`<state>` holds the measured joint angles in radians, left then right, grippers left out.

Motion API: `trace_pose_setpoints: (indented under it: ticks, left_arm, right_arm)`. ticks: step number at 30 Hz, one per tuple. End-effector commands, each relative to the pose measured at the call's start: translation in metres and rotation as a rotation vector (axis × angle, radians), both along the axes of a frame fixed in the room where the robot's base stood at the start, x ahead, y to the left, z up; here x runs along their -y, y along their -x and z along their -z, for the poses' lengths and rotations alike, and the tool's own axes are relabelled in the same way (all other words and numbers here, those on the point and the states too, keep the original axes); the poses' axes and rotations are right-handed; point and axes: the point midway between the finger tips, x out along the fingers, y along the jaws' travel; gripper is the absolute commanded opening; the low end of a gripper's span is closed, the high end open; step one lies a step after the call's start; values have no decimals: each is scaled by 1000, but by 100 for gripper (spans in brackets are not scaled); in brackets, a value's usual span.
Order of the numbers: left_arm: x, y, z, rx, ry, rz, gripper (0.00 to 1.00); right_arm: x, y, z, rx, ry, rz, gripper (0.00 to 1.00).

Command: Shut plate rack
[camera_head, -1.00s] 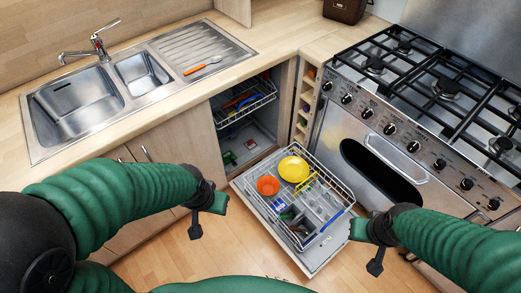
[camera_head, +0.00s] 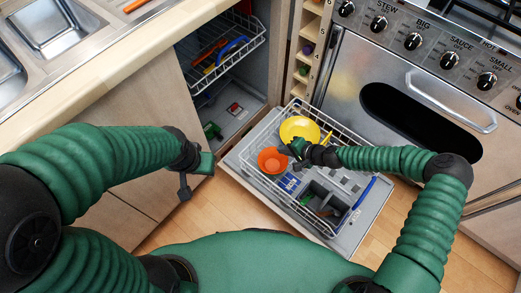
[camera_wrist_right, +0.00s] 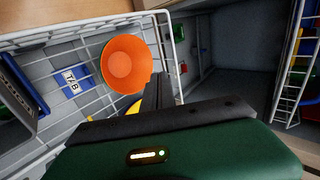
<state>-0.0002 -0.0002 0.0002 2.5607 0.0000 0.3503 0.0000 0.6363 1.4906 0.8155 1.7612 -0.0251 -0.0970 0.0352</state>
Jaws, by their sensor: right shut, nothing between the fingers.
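The dishwasher's lower wire rack (camera_head: 331,225) is pulled out over its lowered door (camera_head: 352,240). An orange bowl (camera_head: 270,161), a yellow plate or bowl (camera_head: 300,127) and a grey cutlery basket (camera_head: 326,200) are in it. My right gripper (camera_head: 290,153) is shut and empty, over the rack between the orange and yellow dishes. In the right wrist view, its dark fingers (camera_wrist_right: 160,92) are beside the orange bowl (camera_wrist_right: 126,63), near the rack's edge; whether they touch is unclear. My left gripper (camera_head: 196,177) hangs left of the door; its finger gap is unclear.
The dishwasher's upper rack (camera_head: 228,62) holds red, yellow and blue items inside the open cavity. The oven front (camera_head: 350,85) with its handle is at the right. Cabinet doors (camera_head: 130,100) stand at the left. Some wooden floor (camera_head: 215,215) shows free.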

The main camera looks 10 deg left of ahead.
Motion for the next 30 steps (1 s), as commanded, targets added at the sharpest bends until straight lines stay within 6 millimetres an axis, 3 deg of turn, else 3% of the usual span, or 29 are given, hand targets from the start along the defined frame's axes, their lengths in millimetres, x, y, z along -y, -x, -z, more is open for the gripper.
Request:
trace_pose_setpoints:
  ticks: [5, 17, 24, 30]
  left_arm:
    - [0, -1, 10, 1, 0, -1, 36]
    - [0, 0, 51, 1, 0, 0, 36]
    - [0, 0, 62, 1, 0, 0, 36]
    - [0, 0, 63, 1, 0, 0, 36]
  right_arm:
    - [-10, -9, 15, 0, -14, 17, 0]
    - [-62, -43, 76, 0, -11, 13, 0]
    - [-90, -62, 72, 1, -10, 11, 0]
    - [-94, -65, 70, -2, -12, 15, 0]
